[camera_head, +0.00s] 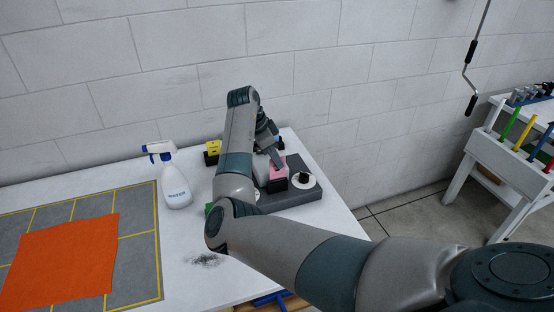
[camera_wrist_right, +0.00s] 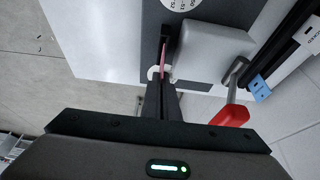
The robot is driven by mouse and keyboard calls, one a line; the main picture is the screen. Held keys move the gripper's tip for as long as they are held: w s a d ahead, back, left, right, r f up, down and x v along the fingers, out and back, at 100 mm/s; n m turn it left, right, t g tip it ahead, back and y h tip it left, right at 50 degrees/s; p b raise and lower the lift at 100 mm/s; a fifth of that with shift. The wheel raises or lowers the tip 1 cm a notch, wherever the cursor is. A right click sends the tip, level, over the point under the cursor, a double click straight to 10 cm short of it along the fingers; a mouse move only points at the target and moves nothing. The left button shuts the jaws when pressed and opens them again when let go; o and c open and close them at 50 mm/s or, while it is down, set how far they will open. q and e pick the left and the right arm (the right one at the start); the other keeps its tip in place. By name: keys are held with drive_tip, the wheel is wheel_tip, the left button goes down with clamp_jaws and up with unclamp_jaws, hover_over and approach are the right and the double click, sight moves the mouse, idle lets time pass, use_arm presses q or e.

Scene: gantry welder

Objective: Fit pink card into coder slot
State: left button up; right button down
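The pink card (camera_head: 278,172) stands upright at the coder, with its lower end at a black block (camera_head: 276,186) on the grey base (camera_head: 305,192). In the right wrist view the card (camera_wrist_right: 163,58) shows edge-on as a thin pink strip, in line with a dark slot (camera_wrist_right: 168,36). How deep it sits in the slot cannot be told. My right gripper (camera_head: 274,158) is above the coder. In the wrist view its fingers (camera_wrist_right: 163,84) are close together at the card's near end and look shut on it. My left gripper is not in view.
Beside the slot are a white housing (camera_wrist_right: 210,52) and a red-handled lever (camera_wrist_right: 230,115). A white dial (camera_head: 303,180) is on the base.

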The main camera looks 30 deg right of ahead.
sight(275, 171)
drive_tip(key=shift+f+b, duration=1.15)
drive_tip(key=shift+f, duration=1.75)
drive_tip(key=c, duration=2)
unclamp_jaws()
drive_tip(key=shift+r, duration=0.1)
drive_tip(key=shift+w+a+r+b, duration=0.1)
drive_tip(key=shift+a+r+b, duration=0.2)
drive_tip(key=shift+r, duration=0.2)
drive_tip(key=b+v, duration=0.5)
drive_tip(key=v, duration=1.1)
drive_tip(key=shift+a, duration=0.1)
drive_tip(key=shift+f, duration=0.1)
